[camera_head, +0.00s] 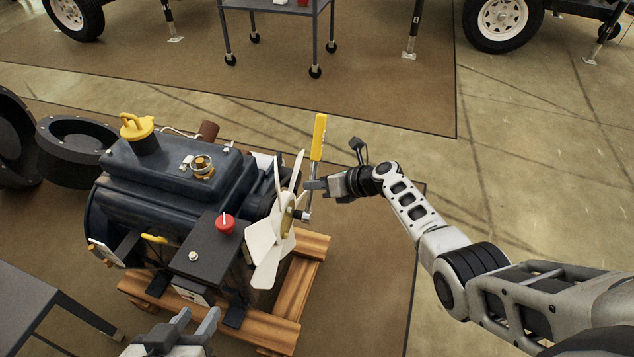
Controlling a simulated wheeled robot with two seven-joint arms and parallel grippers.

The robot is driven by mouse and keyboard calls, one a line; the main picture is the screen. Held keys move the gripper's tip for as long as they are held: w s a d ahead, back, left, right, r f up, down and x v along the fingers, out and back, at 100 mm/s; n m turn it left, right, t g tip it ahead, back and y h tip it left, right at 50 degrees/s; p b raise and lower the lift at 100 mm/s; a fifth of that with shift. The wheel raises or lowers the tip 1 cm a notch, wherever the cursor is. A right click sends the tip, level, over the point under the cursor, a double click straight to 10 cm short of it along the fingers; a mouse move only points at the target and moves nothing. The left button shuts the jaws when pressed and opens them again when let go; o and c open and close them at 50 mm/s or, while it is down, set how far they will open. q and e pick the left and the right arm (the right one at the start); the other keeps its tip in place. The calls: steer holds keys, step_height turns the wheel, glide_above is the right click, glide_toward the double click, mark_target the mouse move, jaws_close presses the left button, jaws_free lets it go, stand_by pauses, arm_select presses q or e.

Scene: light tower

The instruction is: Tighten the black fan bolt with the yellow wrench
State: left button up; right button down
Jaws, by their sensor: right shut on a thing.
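The yellow-handled wrench (318,140) stands nearly upright at the right of the engine, its metal head low by the fan hub. My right gripper (315,185) is shut on the wrench below its yellow handle. The white fan (265,240) is on the right end of the dark blue engine (170,170). The black fan bolt is too small and covered to make out; I cannot tell whether the wrench head sits on it. My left gripper (198,325) is at the bottom edge, in front of the engine, its two grey fingers apart with nothing seen between them.
The engine rests on a wooden pallet (270,325) and carries a red knob (225,222) and a yellow cap (137,126). A grey table (40,300) stands at lower left. A wheeled cart (275,10) is at the back. The floor right of the fan is clear beyond my arm.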

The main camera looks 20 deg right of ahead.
steer(key=shift+a+r, duration=0.3)
steer(key=shift+r, duration=0.15)
steer(key=s+d+p, duration=0.2)
steer(key=s+d, duration=0.1)
steer(key=d, duration=0.2)
steer(key=shift+f, duration=0.2)
stand_by(0.6)
